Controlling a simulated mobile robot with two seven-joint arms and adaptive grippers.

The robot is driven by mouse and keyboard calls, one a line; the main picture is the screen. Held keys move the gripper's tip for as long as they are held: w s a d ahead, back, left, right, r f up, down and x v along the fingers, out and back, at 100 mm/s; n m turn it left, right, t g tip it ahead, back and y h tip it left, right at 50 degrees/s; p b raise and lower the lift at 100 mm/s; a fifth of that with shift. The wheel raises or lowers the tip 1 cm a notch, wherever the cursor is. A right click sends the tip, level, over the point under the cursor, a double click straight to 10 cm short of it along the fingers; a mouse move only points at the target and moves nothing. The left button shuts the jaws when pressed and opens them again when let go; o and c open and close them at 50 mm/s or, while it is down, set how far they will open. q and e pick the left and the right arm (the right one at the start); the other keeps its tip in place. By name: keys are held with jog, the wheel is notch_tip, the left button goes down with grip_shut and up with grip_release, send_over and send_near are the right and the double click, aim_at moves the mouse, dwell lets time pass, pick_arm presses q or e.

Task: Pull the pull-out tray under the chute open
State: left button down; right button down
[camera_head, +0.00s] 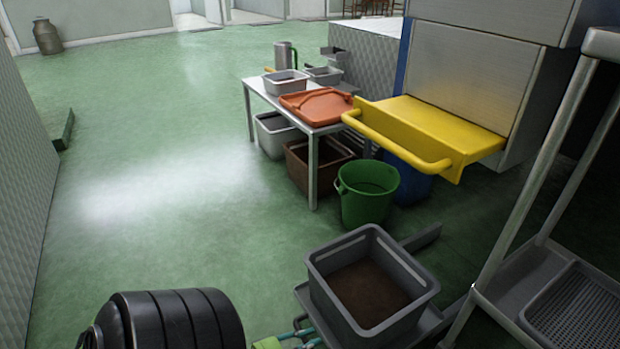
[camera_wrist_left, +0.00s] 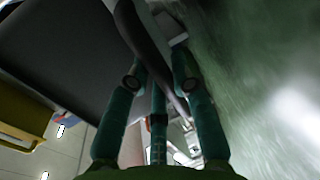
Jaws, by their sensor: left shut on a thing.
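A grey tray (camera_head: 433,317), which I take for the pull-out tray, shows low at the bottom centre in the head view. A grey open bin (camera_head: 405,262) with brown contents stands on it and hides most of it. A yellow chute-like part (camera_head: 430,127) with a bar handle is on the machine above and behind. My left gripper (camera_head: 309,330) is at the tray's near left edge, partly cut off by the frame. In the left wrist view its teal fingers (camera_wrist_left: 158,65) close around a dark curved bar, seemingly the tray's handle. My right gripper is not in view.
A green bucket (camera_head: 365,205) stands behind the bin. A metal table (camera_head: 250,87) holds grey tubs and an orange lid (camera_head: 316,106). A metal rack (camera_head: 540,195) stands close on the right. The green floor (camera_head: 150,180) is clear on the left.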

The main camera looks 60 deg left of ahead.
pick_arm(q)
jog(key=c, duration=1)
grip_release()
jog(key=shift+c, duration=0.2)
jog(key=v, duration=1.2)
jog(key=shift+a, duration=0.1)
